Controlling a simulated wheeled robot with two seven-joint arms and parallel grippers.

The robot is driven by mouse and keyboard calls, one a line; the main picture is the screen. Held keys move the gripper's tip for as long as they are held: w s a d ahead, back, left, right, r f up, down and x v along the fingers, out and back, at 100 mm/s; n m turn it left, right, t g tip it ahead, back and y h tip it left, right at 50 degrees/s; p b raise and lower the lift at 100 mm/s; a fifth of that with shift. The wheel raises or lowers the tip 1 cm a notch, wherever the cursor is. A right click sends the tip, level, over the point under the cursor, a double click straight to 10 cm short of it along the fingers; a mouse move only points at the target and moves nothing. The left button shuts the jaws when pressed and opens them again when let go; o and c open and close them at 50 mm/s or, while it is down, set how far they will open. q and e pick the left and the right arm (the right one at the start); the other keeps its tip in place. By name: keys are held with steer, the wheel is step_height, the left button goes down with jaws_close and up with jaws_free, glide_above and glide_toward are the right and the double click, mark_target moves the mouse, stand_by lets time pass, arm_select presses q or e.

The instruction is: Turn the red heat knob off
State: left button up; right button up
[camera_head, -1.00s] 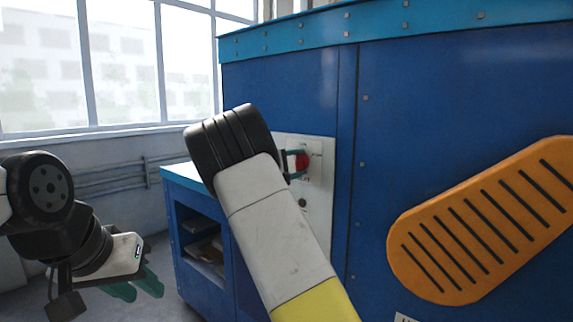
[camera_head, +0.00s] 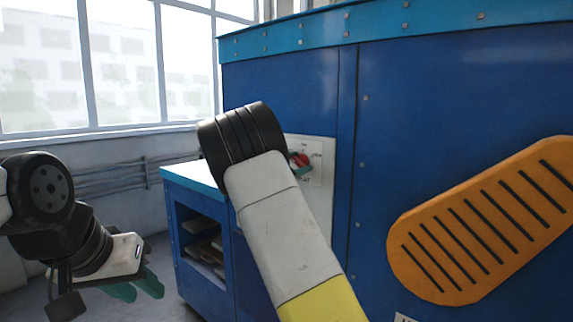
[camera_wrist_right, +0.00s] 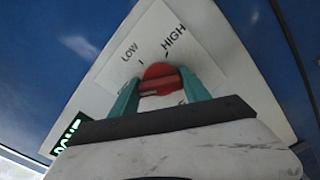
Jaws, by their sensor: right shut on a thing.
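The red heat knob (camera_wrist_right: 160,80) sits on a white panel with LOW and HIGH printed above it in the right wrist view. Another label below it is mostly hidden by a finger. A darker bar across the knob lies nearly level in that view. My right gripper (camera_wrist_right: 160,88) has its teal fingers on both sides of the knob, shut on it. In the head view the knob (camera_head: 297,158) shows only partly beside my right wrist. My left gripper (camera_head: 136,287) hangs at lower left, empty, its teal fingers apart.
The white panel (camera_head: 324,190) is on a large blue machine (camera_head: 450,90). An orange slotted piece (camera_head: 480,225) is on its front at right. A low blue cabinet (camera_head: 185,255) with open shelves stands left.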

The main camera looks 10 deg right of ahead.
steer(key=shift+n, duration=0.4)
steer(key=o, duration=1.4)
steer(key=v, duration=0.8)
steer(key=shift+d, duration=0.1)
